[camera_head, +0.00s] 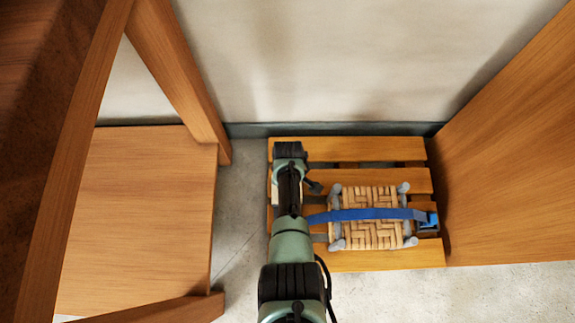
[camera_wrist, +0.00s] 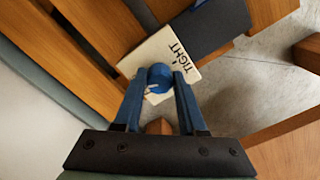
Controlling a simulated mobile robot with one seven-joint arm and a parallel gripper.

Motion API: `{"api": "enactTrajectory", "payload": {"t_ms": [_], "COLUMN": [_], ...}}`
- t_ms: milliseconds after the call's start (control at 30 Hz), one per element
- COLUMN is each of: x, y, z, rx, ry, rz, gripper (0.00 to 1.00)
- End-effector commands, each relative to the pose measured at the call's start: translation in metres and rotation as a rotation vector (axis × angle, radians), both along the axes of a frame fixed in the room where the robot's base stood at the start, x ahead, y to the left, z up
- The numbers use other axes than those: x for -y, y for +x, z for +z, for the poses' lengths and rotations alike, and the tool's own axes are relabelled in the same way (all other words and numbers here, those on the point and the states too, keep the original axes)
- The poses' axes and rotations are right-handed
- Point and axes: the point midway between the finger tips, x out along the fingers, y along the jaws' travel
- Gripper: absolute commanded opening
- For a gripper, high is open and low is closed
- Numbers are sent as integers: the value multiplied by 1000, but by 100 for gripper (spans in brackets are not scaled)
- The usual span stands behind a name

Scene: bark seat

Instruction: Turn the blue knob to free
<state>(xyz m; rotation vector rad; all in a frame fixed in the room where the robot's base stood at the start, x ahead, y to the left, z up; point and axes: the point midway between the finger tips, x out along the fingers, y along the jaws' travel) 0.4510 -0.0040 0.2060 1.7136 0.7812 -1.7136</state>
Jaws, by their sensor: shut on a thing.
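The blue knob (camera_wrist: 160,76) sits on a cream plate (camera_wrist: 181,56) in the wrist view. The plate carries the word "TIGHT" with a small mark near the knob. A small pale mark shows at the knob's lower left edge. My gripper (camera_wrist: 159,82) is shut on the knob, one blue finger on each side. Any other word on the plate is hidden or out of view. In the head view my arm covers the knob, and my fingers cannot be made out.
A blue strap (camera_head: 365,214) crosses a woven seat (camera_head: 375,194) with grey corner pieces, lying on a slatted wooden platform (camera_head: 347,150). A pale wall (camera_head: 330,60) is behind. Bare floor (camera_head: 235,205) shows left of the platform.

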Motion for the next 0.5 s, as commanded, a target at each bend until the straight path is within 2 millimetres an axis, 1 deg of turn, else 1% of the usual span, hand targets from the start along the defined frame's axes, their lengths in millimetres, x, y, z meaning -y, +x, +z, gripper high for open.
{"api": "enactTrajectory", "payload": {"t_ms": [200, 500], "x": [1, 1], "y": [-1, 0], "z": [0, 0], "rx": [-4, -3], "ry": [0, 0], "rz": [179, 348], "gripper": [0, 0]}}
